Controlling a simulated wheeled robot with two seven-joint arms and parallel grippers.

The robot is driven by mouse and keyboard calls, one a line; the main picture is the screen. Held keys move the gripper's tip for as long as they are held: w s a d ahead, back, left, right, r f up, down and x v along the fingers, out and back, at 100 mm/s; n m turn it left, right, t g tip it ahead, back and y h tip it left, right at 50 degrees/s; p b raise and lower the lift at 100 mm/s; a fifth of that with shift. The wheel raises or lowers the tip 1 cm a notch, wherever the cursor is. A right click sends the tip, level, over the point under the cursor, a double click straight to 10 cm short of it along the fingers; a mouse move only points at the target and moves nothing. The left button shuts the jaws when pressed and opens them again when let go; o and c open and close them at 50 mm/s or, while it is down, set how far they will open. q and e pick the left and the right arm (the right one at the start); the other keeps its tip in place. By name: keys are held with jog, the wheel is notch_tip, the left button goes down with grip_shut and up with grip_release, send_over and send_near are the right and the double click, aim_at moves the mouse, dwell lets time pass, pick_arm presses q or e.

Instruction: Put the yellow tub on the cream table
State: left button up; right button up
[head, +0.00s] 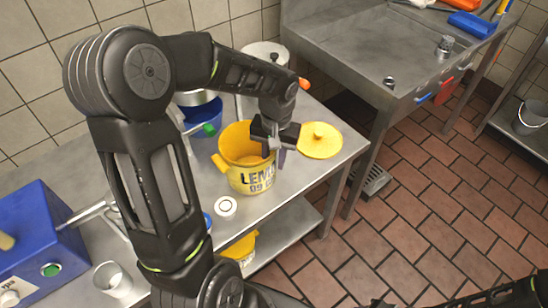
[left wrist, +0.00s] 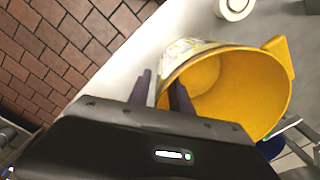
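The yellow tub (head: 250,179), with dark lettering, stands upright and open-topped on a grey steel table (head: 305,178). In the left wrist view the tub (left wrist: 235,90) looks empty inside, with a handle at upper right. My left gripper (head: 279,150) is at the right side of the tub's rim. In the left wrist view its two fingers (left wrist: 161,95) are apart, one outside the tub wall and one inside the rim. Whether they touch it is unclear. My right gripper does not show; only dark arm parts show at the lower right. I cannot make out a cream-coloured table.
A yellow lid (head: 320,141) lies right of the tub. A white round item (head: 226,206) lies in front, and a blue container (head: 203,117) and a steel pot (head: 265,54) stand behind. A blue box (head: 38,240) is at left. A steel sink unit (head: 385,50) is at back right.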

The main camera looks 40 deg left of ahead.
pick_arm(q)
jog(key=shift+r, duration=0.15)
notch_tip(320, 180, up, 12)
jog(key=shift+d, duration=0.2)
dwell(0.4)
jog(key=shift+w, duration=0.1)
dwell(0.5)
jog(key=d+f, duration=0.2)
jog(key=f, duration=0.2)
jog(key=w+d+f+m+h, duration=0.1)
jog(key=d+f, duration=0.2)
jog(key=f, duration=0.1)
jog(key=d+f+h, duration=0.1)
jog(key=d+f, duration=0.1)
jog(key=f, duration=0.2)
jog(key=shift+w+d+m, duration=0.3)
jog(key=shift+w+d, duration=0.05)
jog(key=shift+w, duration=0.05)
jog(key=s+d+f+h, duration=0.2)
jog(key=s+d+f, duration=0.1)
jog(key=d+f, duration=0.75)
jog(key=s+d+f, duration=0.3)
jog(key=s+f, duration=0.3)
jog(key=f, duration=0.1)
jog(key=s+d+f, duration=0.3)
jog(key=s+f, duration=0.4)
jog(key=shift+s+d+t+h, duration=0.15)
jog(key=shift+s+t+h, duration=0.15)
jog(key=shift+t, duration=0.1)
